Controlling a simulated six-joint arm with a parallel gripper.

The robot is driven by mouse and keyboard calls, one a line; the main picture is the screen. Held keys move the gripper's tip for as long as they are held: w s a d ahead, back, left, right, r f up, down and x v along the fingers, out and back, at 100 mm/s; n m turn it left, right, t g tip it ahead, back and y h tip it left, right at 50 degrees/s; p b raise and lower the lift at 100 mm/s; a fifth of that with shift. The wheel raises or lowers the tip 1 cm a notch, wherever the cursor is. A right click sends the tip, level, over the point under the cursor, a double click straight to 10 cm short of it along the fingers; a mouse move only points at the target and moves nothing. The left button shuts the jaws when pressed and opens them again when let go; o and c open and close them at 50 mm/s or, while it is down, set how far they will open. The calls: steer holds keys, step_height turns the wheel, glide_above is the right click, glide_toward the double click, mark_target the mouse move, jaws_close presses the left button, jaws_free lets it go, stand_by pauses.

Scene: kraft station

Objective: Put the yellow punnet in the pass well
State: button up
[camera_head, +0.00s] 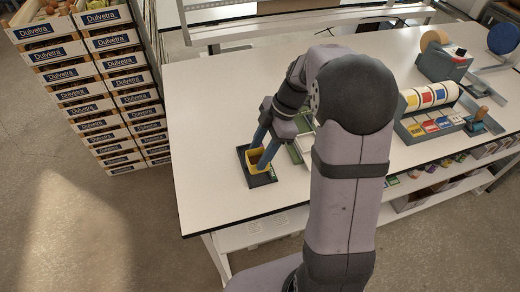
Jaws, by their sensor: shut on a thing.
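The yellow punnet (254,166) is a small open box with a dark brownish inside. It is at the dark shallow tray that looks like the pass well (242,152), near the left end of the white table. My gripper (258,150) reaches down from above with its blue fingers and is shut on the punnet. The punnet appears within the tray's outline. I cannot tell whether its base touches the tray floor. My arm hides part of the table to the right.
A greenish tray with pale items (301,146) lies just right of the gripper, partly hidden. A label roll dispenser (430,108) and a tape dispenser (445,62) stand at the right. Stacked crates (100,90) stand left of the table (200,100). The table's left end is clear.

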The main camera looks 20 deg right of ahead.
steer(key=shift+f+b, duration=0.9)
steer(key=shift+f, duration=0.6)
steer(key=shift+f+b, duration=0.4)
steer(key=shift+f+b, duration=0.65)
steer(key=shift+b, duration=0.45)
stand_by(1.1)
steer(key=o, duration=1.1)
steer(key=shift+r+p, duration=2.7)
steer(key=shift+r, duration=1.3)
steer(key=shift+s, duration=0.1)
